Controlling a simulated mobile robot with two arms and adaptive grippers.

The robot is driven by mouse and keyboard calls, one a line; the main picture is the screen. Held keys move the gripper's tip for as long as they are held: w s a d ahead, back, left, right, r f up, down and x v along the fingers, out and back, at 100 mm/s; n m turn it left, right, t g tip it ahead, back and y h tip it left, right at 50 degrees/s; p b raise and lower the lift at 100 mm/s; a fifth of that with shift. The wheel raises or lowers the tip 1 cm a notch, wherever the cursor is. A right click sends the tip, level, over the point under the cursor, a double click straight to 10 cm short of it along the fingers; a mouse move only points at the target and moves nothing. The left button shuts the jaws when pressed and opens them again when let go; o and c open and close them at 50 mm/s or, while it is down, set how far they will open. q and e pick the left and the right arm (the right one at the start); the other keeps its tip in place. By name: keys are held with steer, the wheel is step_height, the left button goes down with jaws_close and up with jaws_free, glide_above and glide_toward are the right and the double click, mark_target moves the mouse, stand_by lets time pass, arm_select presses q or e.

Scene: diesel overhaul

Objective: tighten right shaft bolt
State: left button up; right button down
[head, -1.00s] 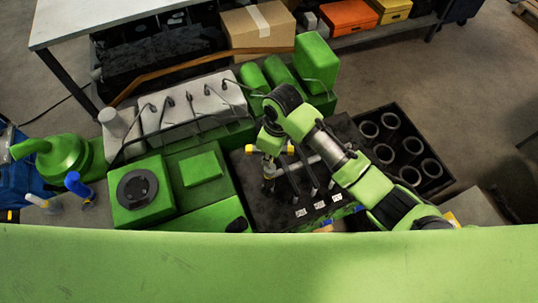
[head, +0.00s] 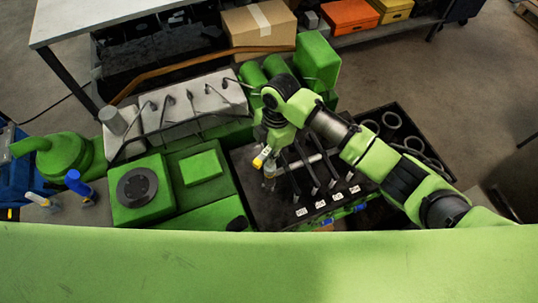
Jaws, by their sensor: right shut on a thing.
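My right gripper (head: 268,155) reaches in from the right and points down over the left side of a black tray (head: 262,205). It is shut on a yellow-ended tool (head: 259,161), mostly hidden by the gripper. A pale metallic part (head: 269,184) shows just below it; I cannot tell whether it belongs to the tool. A silver bar (head: 305,160) and several dark rods (head: 311,174) lie beside the gripper. The right shaft bolt cannot be made out. My left gripper is out of view.
A green engine (head: 180,200) with a grey head (head: 190,108) stands left of the tray. A black crate (head: 443,185) with several rings lies to the right. Spray bottles (head: 80,187) stand at far left. A cardboard box (head: 258,28) sits behind.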

steer(key=n+b, duration=0.1)
steer(key=n, duration=0.4)
steer(key=shift+h, duration=0.3)
steer(key=shift+n, duration=0.3)
steer(key=shift+r, duration=0.1)
